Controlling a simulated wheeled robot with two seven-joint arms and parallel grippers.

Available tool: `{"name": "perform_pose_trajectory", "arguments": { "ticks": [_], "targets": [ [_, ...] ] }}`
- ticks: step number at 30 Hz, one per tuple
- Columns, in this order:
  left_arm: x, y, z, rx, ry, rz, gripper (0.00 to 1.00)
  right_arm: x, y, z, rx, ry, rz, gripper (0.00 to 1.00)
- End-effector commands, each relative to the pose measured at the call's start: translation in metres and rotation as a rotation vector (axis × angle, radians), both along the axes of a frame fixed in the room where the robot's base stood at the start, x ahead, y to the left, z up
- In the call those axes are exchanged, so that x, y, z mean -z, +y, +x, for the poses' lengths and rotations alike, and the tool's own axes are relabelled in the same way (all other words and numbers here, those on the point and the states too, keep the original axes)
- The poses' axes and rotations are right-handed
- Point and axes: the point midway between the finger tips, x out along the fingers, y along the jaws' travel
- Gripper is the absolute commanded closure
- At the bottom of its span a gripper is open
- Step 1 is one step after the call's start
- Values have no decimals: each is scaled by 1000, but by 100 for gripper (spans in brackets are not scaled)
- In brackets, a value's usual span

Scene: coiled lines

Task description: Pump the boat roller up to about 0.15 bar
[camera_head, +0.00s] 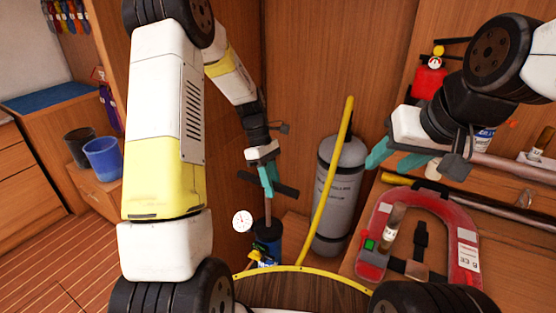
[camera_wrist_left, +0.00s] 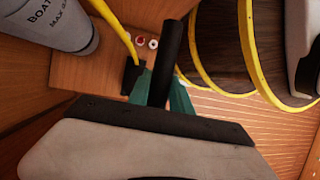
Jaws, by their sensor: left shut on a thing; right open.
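A blue pump (camera_head: 267,238) stands upright on the floor, with its rod up and its black T-handle (camera_head: 286,190) above it. My left gripper (camera_head: 267,180) is shut on this handle; the left wrist view shows the black bar (camera_wrist_left: 170,50) between the teal fingers (camera_wrist_left: 165,88). A white round gauge (camera_head: 242,221) shows left of the pump; its reading is too small to tell. The grey boat roller (camera_head: 338,195) stands upright to the right, apart from the gripper. A yellow hose (camera_head: 326,190) runs down in front of it. My right gripper (camera_head: 396,161) is open and empty.
A red life vest (camera_head: 465,215) lies on the wooden bench at right, below my right gripper. A red extinguisher (camera_head: 430,82) is on the back wall. Blue (camera_head: 102,158) and dark (camera_head: 79,146) buckets stand at left. A yellow line curves along the bottom middle.

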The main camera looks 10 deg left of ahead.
Motion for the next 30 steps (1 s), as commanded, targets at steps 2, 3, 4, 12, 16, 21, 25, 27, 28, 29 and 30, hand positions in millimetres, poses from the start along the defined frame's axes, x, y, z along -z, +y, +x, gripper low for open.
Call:
{"name": "perform_pose_trajectory", "arguments": {
  "ticks": [2,3,4,12,16,21,25,27,28,29,30],
  "targets": [
    [26,0,-1,1,5,2,100,0,0,0,0,0,0,53],
    [37,0,-1,1,5,2,100,0,0,0,0,0,0,53],
    [46,0,-1,0,6,2,100,0,0,0,0,0,0,53],
    [106,0,-1,0,3,1,100,0,0,0,0,0,0,53],
    [122,0,0,0,1,0,100,0,0,0,0,0,0,53],
    [131,1,0,0,0,1,100,0,0,0,0,0,0,53],
    [133,1,0,0,-1,2,100,0,0,0,0,0,0,53],
    [133,1,0,-1,0,2,100,0,0,0,0,0,0,53],
    [133,1,0,-1,0,2,100,0,0,0,0,0,0,53],
    [133,1,0,-1,0,2,100,0,0,0,0,0,0,53],
    [133,1,0,-1,0,2,100,0,0,0,0,0,0,53]
  ]
}}
